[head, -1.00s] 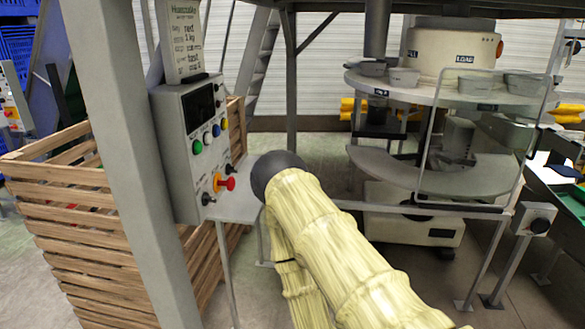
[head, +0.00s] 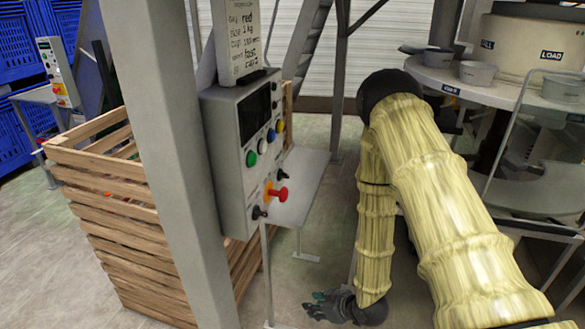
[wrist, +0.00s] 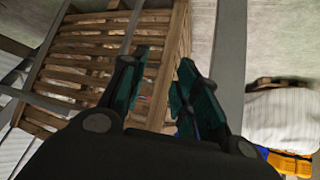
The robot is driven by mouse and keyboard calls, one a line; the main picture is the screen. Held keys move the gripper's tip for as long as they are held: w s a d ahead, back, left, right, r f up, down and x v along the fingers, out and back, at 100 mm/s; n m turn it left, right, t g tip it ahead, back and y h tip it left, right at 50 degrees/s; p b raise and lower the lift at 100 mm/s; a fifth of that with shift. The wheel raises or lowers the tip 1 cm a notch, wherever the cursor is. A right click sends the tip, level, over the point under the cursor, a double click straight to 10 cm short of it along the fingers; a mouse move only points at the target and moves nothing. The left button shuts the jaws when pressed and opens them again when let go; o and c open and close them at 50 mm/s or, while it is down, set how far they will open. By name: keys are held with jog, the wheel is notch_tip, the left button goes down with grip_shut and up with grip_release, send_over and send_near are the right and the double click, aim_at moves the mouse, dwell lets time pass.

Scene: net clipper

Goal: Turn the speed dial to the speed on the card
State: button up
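The card (head: 243,35) stands on top of the grey control box (head: 228,165). Its handwriting is small; I read "red", "1 kg" and what looks like "fast". The box front has a dark screen (head: 254,112), coloured buttons, a red knob on a yellow base (head: 277,192) and black knobs (head: 260,212) and (head: 282,174). I cannot tell which is the speed dial or its setting. My gripper (head: 316,305) hangs low, well below and right of the box, touching none of it. In the wrist view its teal fingers (wrist: 163,64) are apart and empty.
A grey post (head: 160,150) stands just left of the box. A slatted wooden crate (head: 120,215) is behind them. A small grey shelf (head: 303,190) juts out right of the box. The round machine table (head: 475,90) is at right. Floor between is clear.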

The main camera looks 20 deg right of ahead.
jog(key=w+d+r+n+t+y+p, duration=0.2)
jog(key=w+r+n+t+y, duration=0.15)
jog(key=w+r, duration=0.65)
jog(key=n+g+y+p, duration=0.1)
jog(key=n+y+p, duration=0.3)
jog(key=n+y, duration=0.5)
send_near(288, 176)
jog(key=shift+n+h, duration=0.85)
jog(key=shift+h, duration=0.1)
jog(key=p+x, duration=0.1)
jog(key=x, duration=0.1)
jog(key=r+p+x, duration=0.1)
jog(key=x, duration=0.2)
jog(key=p+x, duration=0.1)
jog(key=x, duration=0.2)
jog(key=shift+s+a+r, duration=0.15)
jog(key=shift+a+r, duration=0.15)
jog(key=shift+c, duration=0.4)
grip_shut()
